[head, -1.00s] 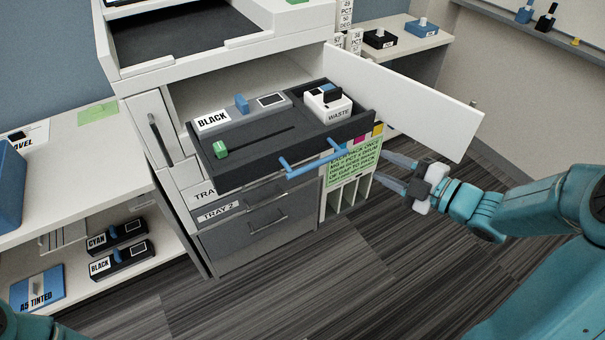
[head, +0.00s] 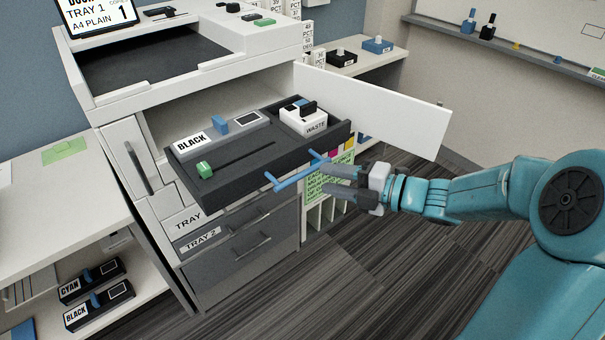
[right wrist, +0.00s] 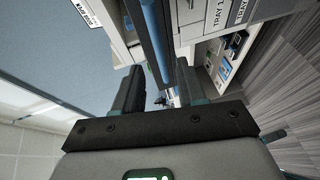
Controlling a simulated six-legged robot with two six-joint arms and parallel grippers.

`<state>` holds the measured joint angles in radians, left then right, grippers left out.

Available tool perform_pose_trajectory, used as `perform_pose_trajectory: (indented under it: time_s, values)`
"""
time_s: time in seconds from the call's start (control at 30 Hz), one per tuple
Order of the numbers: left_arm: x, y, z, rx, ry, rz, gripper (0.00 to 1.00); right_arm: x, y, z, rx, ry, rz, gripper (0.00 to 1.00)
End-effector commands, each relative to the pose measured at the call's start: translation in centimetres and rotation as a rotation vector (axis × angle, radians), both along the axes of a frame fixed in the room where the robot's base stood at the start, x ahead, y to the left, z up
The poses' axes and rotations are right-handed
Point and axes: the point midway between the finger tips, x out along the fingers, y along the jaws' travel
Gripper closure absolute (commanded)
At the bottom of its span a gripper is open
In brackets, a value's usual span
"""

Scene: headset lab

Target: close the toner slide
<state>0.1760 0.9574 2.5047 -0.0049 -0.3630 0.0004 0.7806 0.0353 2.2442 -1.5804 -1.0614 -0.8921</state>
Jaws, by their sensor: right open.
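The toner slide (head: 232,187) is a dark drawer pulled out of the white printer. A grey BLACK toner cartridge (head: 240,125) and a white waste box (head: 303,119) sit in it. A blue bar handle (head: 293,173) runs along its front. My right gripper (head: 329,181) is open just right of the handle, its fingers pointing at it. In the right wrist view the blue handle (right wrist: 150,38) lines up with the gap between the open fingers (right wrist: 155,78); I cannot tell whether they touch it. My left gripper is out of view.
The white printer door (head: 375,110) stands open to the right, behind the slide. Closed paper drawers (head: 238,255) lie below it. A shelf with black cartridges (head: 95,305) is at lower left. Carpet (head: 380,275) is clear in front.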

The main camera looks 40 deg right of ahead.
Motion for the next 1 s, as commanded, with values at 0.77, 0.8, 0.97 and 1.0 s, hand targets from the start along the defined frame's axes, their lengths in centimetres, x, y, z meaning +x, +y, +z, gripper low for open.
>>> perform_pose_trajectory:
  time_s: [0.77, 0.8, 0.97, 1.0]
  values:
    - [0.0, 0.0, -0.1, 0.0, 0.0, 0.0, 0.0, 6.2, 3.6, -1.3, 0.0, 0.001, -0.001, 0.7]
    - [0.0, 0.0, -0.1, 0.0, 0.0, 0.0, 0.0, 6.2, 3.6, -1.3, 0.0, 0.001, -0.001, 0.83]
    - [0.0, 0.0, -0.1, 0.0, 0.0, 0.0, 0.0, 6.2, 3.6, -1.3, 0.0, 0.001, -0.001, 1.0]
    - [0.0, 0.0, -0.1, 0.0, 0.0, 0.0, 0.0, 6.2, 3.6, -1.3, 0.0, 0.001, -0.001, 1.0]
